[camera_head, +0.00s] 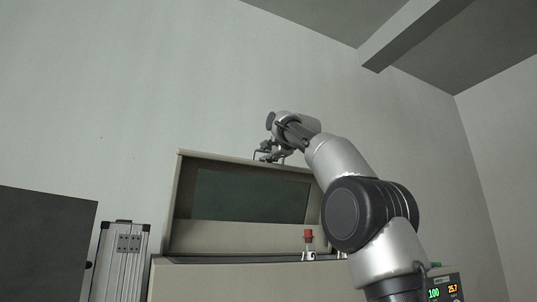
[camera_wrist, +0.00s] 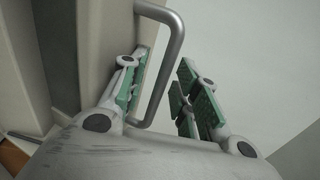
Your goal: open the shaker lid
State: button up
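The shaker's lid (camera_head: 183,205) stands raised and steeply tilted above the pale shaker body (camera_head: 220,283). It has a pale frame and a dark green window. My gripper (camera_head: 268,154) is at the lid's top edge. In the wrist view, a grey metal bar handle (camera_wrist: 166,75) beside the pale lid passes between the two green-padded fingers of my gripper (camera_wrist: 165,95). The fingers are apart, with a clear gap on the right side. The handle lies closer to the left finger; whether it touches that finger I cannot tell.
A red knob (camera_head: 308,236) sits on the shaker's front at the right. A silver case (camera_head: 120,262) and a dark panel (camera_head: 45,243) stand at the left. A small display (camera_head: 443,290) shows at the lower right. The wall behind is bare.

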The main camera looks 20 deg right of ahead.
jog(key=s+d, duration=0.1)
jog(key=s, duration=1.1)
jog(key=shift+f, duration=0.35)
jog(key=shift+d, duration=0.1)
